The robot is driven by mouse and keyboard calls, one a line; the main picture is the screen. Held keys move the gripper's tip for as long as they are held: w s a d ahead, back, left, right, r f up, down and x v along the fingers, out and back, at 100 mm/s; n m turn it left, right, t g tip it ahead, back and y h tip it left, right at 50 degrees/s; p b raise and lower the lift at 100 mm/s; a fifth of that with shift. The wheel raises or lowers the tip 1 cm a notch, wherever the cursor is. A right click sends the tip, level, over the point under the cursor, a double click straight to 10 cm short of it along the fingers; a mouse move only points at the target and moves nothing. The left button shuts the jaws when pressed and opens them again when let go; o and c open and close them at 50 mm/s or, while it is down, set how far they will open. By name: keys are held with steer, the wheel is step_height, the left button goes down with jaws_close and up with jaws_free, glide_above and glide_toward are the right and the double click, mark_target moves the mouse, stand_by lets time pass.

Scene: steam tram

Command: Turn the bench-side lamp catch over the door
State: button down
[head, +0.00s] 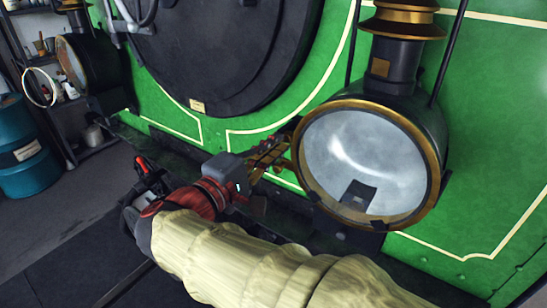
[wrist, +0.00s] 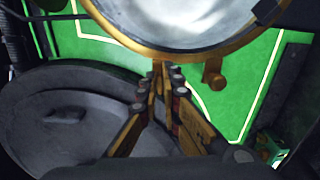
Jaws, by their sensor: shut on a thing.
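The near headlamp has a round glass door (head: 375,150) with a brass rim (head: 428,150), on the right of the head view. The glass and rim also fill the top of the wrist view (wrist: 190,15). My gripper (head: 288,145) is at the rim's left side. In the wrist view my gripper (wrist: 164,78) has its fingers closed together on a narrow brass piece, the lamp catch (wrist: 158,67), just below the rim. The fingers hide most of the catch. A brass knob (wrist: 212,75) sticks out from the rim beside the fingertips. The door lies against the lamp body.
The green tram front (head: 480,130) with a dark round door (head: 225,45) stands behind the lamp. A second lamp (head: 72,60), shelves and a blue drum (head: 25,150) are at the left. Dark floor lies open at the lower left.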

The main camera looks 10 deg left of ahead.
steer(key=shift+r+m+b, duration=0.25)
steer(key=shift+m+b, duration=0.25)
steer(key=c, duration=2)
jaws_free()
steer(key=shift+f, duration=0.15)
steer(key=v, duration=1.2)
